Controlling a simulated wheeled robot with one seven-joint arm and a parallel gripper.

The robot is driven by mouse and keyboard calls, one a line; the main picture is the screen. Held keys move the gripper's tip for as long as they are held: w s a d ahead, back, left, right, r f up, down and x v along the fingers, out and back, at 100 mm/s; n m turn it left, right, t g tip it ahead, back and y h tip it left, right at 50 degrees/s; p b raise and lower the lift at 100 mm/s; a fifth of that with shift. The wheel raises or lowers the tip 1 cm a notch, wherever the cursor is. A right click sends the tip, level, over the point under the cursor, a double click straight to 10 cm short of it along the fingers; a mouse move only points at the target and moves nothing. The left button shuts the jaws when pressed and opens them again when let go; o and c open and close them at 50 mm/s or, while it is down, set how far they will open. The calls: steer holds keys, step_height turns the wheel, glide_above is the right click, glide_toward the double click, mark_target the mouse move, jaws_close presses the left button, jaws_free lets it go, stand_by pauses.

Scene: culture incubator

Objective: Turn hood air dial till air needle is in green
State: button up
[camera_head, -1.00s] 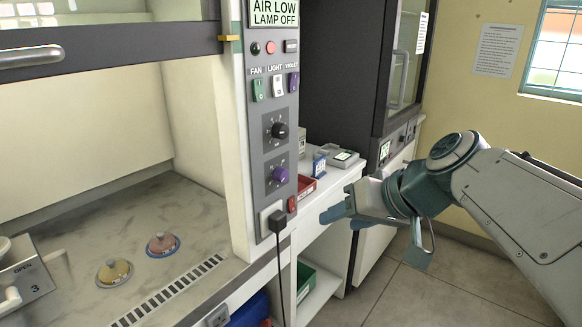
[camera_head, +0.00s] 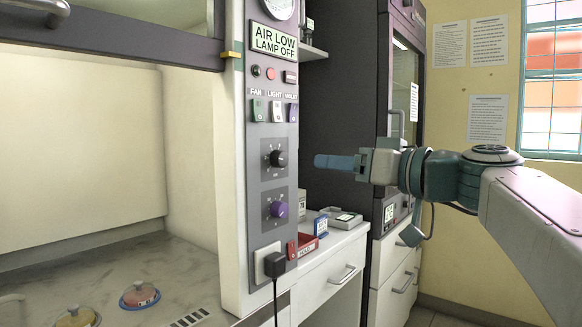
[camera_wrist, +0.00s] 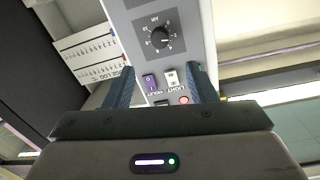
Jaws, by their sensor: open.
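The black hood air dial (camera_head: 278,158) is on the grey control panel of the hood's right post. In the wrist view the dial (camera_wrist: 160,39) appears upside down, beyond the fingertips and roughly centred between them. The round white gauge (camera_head: 278,7) at the top of the panel is cut off by the frame edge, so I cannot read its needle. A display (camera_head: 274,41) reads "AIR LOW LAMP OFF". My gripper (camera_head: 322,162) is open and empty, to the right of the dial at about its height, apart from it. Its two blue fingers also show in the wrist view (camera_wrist: 162,82).
A plug with a cord (camera_head: 274,264) is lower on the post. A counter with a red tray (camera_head: 306,245) and a dark cabinet stand behind my gripper.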

mark_target(284, 160)
steer(key=x, duration=1.1)
steer(key=shift+w+a, duration=0.15)
steer(key=c, duration=1)
